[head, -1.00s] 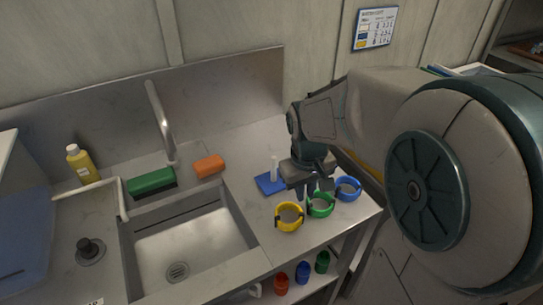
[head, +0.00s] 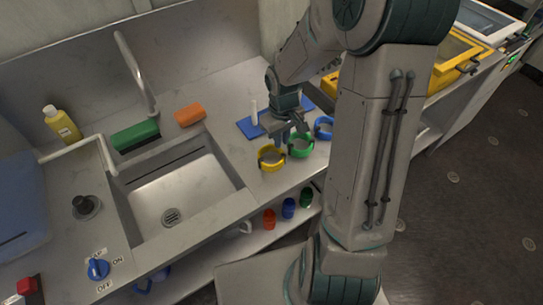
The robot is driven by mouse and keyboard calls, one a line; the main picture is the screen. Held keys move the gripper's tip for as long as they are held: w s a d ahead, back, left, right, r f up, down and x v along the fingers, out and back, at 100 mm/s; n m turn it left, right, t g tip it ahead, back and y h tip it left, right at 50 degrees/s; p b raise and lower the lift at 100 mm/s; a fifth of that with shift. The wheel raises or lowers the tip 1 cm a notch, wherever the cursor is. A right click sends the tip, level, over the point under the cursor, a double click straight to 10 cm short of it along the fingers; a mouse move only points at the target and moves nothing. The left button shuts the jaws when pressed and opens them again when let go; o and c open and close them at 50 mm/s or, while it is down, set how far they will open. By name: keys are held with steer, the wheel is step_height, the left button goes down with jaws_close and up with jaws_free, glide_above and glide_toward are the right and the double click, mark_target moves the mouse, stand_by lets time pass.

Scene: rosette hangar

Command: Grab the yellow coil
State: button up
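The yellow coil (head: 271,158) lies on the steel counter to the right of the sink. It is a ring with a dark clip on its side. My gripper (head: 287,141) points down just above and behind the gap between the yellow coil and the green coil (head: 300,146). Its fingers look spread, but their tips are small and partly lost against the coils. I cannot tell whether they touch either coil. The blue coil (head: 324,127) lies further right, partly hidden behind my arm.
A blue base with a white post (head: 254,114) stands behind the coils. The sink (head: 182,187) is on the left, with an orange sponge (head: 190,115), a green sponge (head: 136,136) and a yellow bottle (head: 62,124) behind it. Red, blue and green bottles stand on the shelf below.

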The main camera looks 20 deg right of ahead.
mark_target(281, 150)
steer(key=shift+a+f+p, duration=0.1)
steer(key=shift+f+p, duration=0.3)
steer(key=shift+f, duration=2.25)
jaws_close()
steer(key=shift+r, duration=0.15)
steer(key=shift+r, duration=0.5)
steer(key=r, duration=0.3)
steer(key=shift+s+r+b, duration=0.15)
steer(key=shift+s+b, duration=0.15)
steer(key=shift+s, duration=0.05)
steer(key=s+d+r, duration=0.1)
steer(key=s+r, duration=0.5)
steer(key=s, duration=0.5)
steer(key=shift+r, duration=0.25)
